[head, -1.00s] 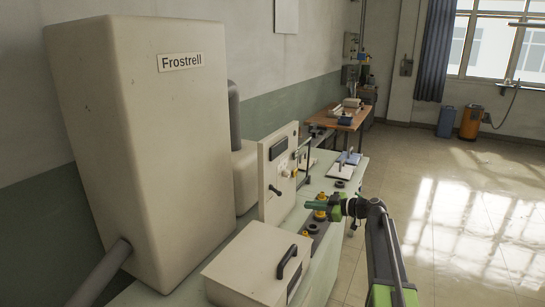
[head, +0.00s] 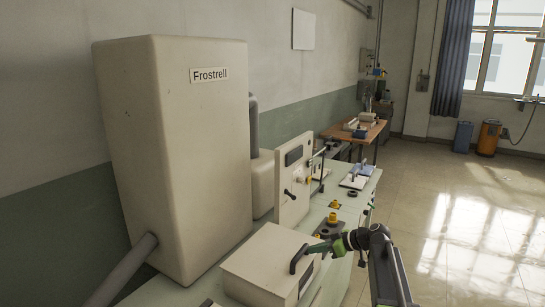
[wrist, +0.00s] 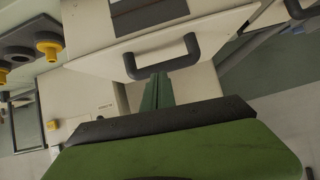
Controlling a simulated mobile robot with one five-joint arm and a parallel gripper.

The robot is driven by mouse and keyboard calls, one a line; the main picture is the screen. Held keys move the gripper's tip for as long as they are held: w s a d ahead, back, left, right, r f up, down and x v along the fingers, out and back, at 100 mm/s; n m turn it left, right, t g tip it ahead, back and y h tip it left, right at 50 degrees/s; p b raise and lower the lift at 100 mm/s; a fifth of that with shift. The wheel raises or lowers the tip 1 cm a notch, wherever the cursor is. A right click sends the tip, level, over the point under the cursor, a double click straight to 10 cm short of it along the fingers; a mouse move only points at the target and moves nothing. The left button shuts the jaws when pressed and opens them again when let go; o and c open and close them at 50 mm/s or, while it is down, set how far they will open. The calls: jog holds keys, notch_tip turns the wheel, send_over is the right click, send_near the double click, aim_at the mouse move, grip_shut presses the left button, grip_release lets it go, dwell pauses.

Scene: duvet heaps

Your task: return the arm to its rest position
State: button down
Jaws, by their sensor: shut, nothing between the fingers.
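My gripper (head: 314,248), green and black, is at the end of my raised arm in the lower right of the head view. Its fingers are together and hold nothing. They point left, close to the dark handle (head: 297,261) of a cream box (head: 258,262); I cannot tell whether they touch it. In the wrist view the closed green fingers (wrist: 157,92) point up the picture towards a dark handle (wrist: 165,58) on a pale panel. The finger bases are partly hidden behind the green and black gripper body.
A tall cream cabinet marked Frostrell (head: 180,160) stands at left. The bench carries a control panel (head: 293,180), yellow knobs (head: 332,219) and a white tray (head: 355,181). A wooden table (head: 362,131) is farther back. Open floor (head: 470,220) lies at right.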

jog(key=s+f+m+g+h, duration=0.2)
jog(key=s+f+m+h, duration=0.3)
jog(key=s, duration=0.7)
jog(key=s+d+f+m+g+h, duration=0.1)
jog(key=s+f+m+g+h, duration=0.2)
jog(key=s, duration=0.9)
notch_tip(320, 180, down, 3)
jog(key=m+h, duration=0.2)
jog(key=m, duration=0.1)
jog(key=shift+s+d+g, duration=0.15)
jog(key=shift+s+g, duration=0.15)
